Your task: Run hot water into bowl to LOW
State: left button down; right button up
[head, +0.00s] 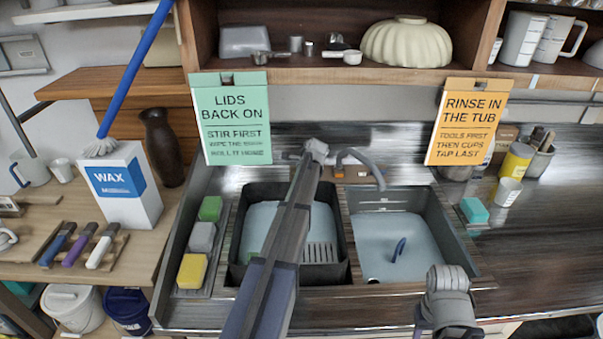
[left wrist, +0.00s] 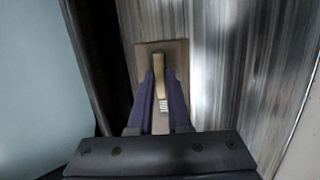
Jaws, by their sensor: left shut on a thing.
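A grey tap spout (head: 362,160) curves over the right basin (head: 425,213), which holds pale water with a small blue object (head: 398,249) in it. I see no stream from the spout. The left basin (head: 240,225) is dark-walled and also holds water. My left arm reaches across it to the back of the sink. In the left wrist view my left gripper (left wrist: 159,88) is shut on a tan lever (left wrist: 158,70) on a brown plate (left wrist: 178,52). The head view hides these fingers. My right gripper (head: 447,300) is at the lower right, its fingertips unclear.
Yellow, grey and green sponges (head: 202,236) line the sink's left side. A teal sponge (head: 474,211) and cups (head: 508,190) stand on the right counter. A green sign (head: 231,118) and an orange sign (head: 466,121) hang behind.

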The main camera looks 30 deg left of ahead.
pick_arm(q)
jog(key=c, duration=0.9)
grip_release()
jog(key=shift+o, duration=0.2)
jog(key=p+v, duration=0.6)
jog(key=v, duration=0.2)
jog(key=shift+f, duration=0.1)
